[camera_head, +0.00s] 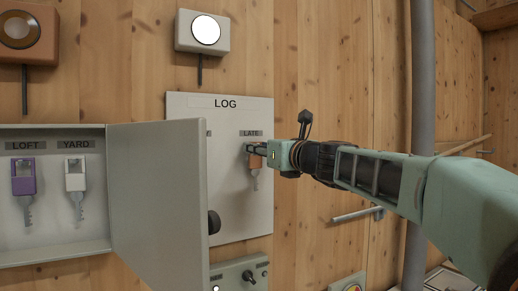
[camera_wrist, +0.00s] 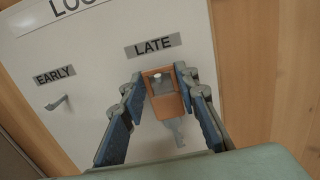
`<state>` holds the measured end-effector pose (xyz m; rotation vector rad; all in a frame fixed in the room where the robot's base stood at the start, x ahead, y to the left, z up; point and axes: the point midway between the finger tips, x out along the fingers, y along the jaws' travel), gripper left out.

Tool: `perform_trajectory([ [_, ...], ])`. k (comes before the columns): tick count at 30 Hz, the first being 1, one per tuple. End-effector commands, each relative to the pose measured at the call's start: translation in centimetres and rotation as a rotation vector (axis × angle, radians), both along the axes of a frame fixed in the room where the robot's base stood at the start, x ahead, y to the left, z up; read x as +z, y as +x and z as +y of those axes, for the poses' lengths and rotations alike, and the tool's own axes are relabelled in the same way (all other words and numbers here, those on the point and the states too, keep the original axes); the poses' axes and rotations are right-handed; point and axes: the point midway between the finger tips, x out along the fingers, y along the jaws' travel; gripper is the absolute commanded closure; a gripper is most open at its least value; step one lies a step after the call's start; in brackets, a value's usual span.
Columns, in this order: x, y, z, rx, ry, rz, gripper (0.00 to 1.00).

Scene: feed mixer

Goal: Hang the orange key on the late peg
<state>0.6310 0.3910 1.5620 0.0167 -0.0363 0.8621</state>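The orange key (camera_wrist: 166,100) is upright against the LOG board, below the LATE label (camera_wrist: 154,47). Its shaft points down. A bright peg tip (camera_wrist: 157,75) shows in the opening of its head. I cannot tell how far the key sits on the peg. My gripper (camera_wrist: 160,74) has a fingertip at each side of the key's head, seemingly shut on it. In the head view, my gripper (camera_head: 257,149) comes from the right and partly covers the key (camera_head: 255,162).
The EARLY peg (camera_wrist: 57,103) is bare. An open grey cabinet door (camera_head: 158,190) stands left of my gripper and hides part of the LOG board (camera_head: 225,215). A purple key (camera_head: 23,178) and a white key (camera_head: 76,176) hang in the cabinet. A grey pipe (camera_head: 421,80) stands right.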

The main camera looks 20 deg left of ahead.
Motion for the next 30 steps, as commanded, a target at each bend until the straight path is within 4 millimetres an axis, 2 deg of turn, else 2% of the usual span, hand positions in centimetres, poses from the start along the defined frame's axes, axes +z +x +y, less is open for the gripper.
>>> perform_trajectory([
  [1,0.0,0.0,0.0,0.000,0.000,0.000,0.65],
  [5,0.0,0.0,0.0,0.000,0.000,0.000,0.52],
  [16,0.0,-0.3,-0.4,0.000,0.000,0.000,0.52],
  [30,-0.2,-4.2,-5.0,-0.001,-0.001,-0.001,0.52],
])
